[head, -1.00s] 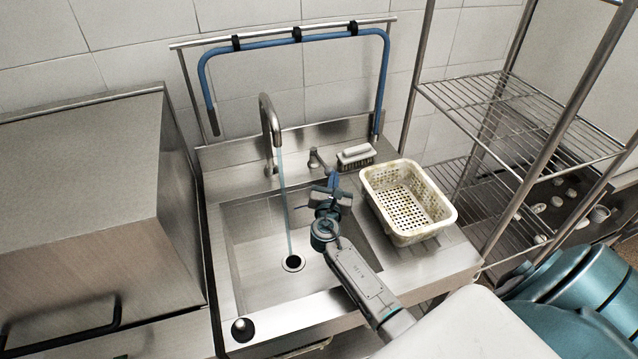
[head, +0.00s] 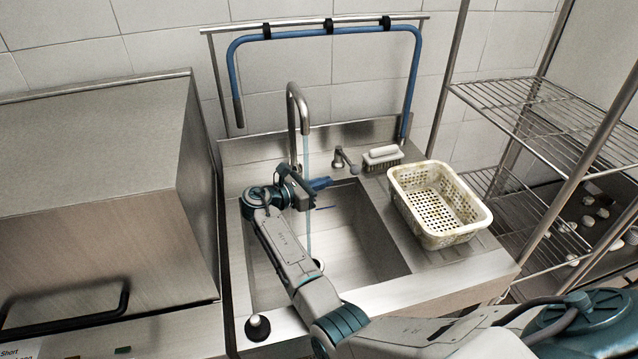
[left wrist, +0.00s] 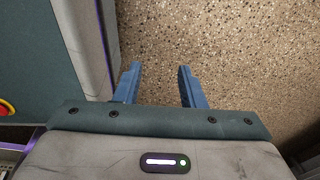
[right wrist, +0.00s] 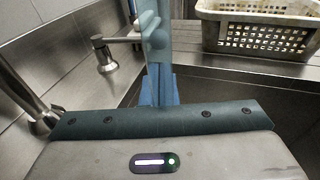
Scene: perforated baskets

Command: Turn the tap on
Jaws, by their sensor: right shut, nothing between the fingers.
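The tap is a curved steel spout (head: 299,112) at the back of the sink, with a thin stream of water (head: 308,215) falling from it. A small lever handle (head: 345,160) stands right of the spout; it also shows in the right wrist view (right wrist: 104,52). My right gripper (head: 322,184) is shut and empty over the basin, in front of the lever. In the right wrist view the shut blue fingers (right wrist: 155,40) overlap the lever's end, and I cannot tell if they touch. My left gripper (left wrist: 157,85) is open and empty above speckled floor, outside the head view.
A perforated basket (head: 442,215) stands on the right drainboard, with a brush (head: 383,157) behind it. A blue hose (head: 322,36) hangs on a rail behind. A steel cabinet (head: 100,200) is at the left and a wire shelf (head: 535,98) at the right.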

